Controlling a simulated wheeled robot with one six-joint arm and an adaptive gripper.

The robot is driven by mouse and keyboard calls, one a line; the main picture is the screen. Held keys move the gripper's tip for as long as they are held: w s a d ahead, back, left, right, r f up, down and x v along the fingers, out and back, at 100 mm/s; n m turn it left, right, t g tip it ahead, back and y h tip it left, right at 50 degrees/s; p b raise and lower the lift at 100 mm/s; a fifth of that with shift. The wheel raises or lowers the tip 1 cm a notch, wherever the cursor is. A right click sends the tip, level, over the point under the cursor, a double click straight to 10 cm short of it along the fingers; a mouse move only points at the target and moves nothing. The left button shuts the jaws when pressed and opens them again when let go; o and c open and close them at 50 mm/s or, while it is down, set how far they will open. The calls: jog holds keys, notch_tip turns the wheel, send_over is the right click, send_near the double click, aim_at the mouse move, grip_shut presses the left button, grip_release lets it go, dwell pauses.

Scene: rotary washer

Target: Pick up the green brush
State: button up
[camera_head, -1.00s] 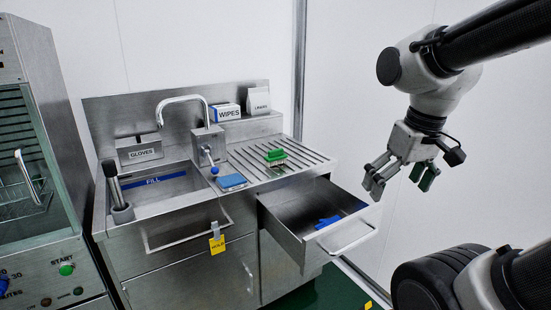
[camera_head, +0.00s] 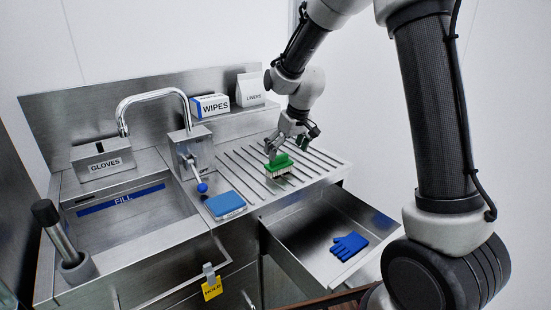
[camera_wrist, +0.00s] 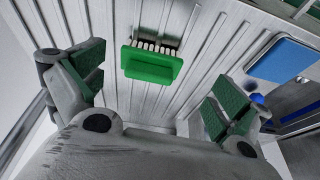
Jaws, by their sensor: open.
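The green brush (camera_head: 279,165) has a green back and pale bristles. It sits on the ribbed steel drainboard (camera_head: 318,163), right of the sink. In the wrist view the brush (camera_wrist: 152,64) lies ahead of and between my spread fingers, nearer the top of the picture. My gripper (camera_head: 290,146) is open and empty, just above and behind the brush in the head view. In the wrist view both green-padded fingers (camera_wrist: 150,92) are apart and nothing is between the pads. I cannot tell the exact height gap.
A blue sponge (camera_head: 225,204) lies left of the brush, beside the sink (camera_head: 125,213) and faucet (camera_head: 150,100). A wipes box (camera_head: 211,106) and liners pack (camera_head: 251,90) stand behind. The open drawer (camera_head: 300,225) below holds a blue glove (camera_head: 349,246).

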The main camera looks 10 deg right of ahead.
aim_at(280, 156)
jog(key=shift+w+a+r+t, duration=0.1)
jog(key=shift+w+r+t, duration=0.1)
jog(key=shift+w, duration=0.3)
jog(key=shift+w+r+t, duration=0.1)
jog(key=shift+w+r, duration=0.05)
jog(key=shift+w, duration=0.55)
jog(key=x, duration=0.7)
jog(key=shift+w+f, duration=0.1)
jog(key=shift+f, duration=0.15)
jog(key=shift+c, duration=0.2)
jog(key=c, duration=0.7)
